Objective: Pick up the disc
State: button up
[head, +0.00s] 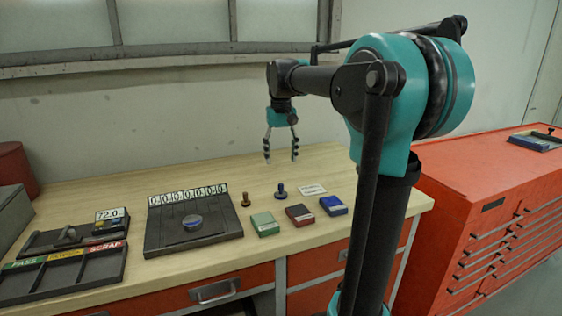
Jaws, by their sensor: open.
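A small round disc (192,221), grey with a bluish top, lies on a dark sloped fixture (165,239) on the wooden workbench. A row of white number tags runs along the back of the fixture. My gripper (281,157) hangs above the bench with its fingers pointing down. It is open and empty, apart from the disc, up and to its right in the head view. The disc is in plain view.
Two small knobbed pieces (281,190), a white card (312,189) and green, red and blue boxes (300,214) lie right of the fixture. A labelled sorting tray (75,272) is at left. A red tool cabinet (500,210) stands at right. The back of the bench is clear.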

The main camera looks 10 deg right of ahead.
aim_at(192, 223)
jog(key=k+l+u, duration=0.1)
jog(key=u, duration=0.4)
jog(key=k+l+u, duration=0.15)
jog(key=u, duration=0.35)
jog(key=k+l, duration=0.05)
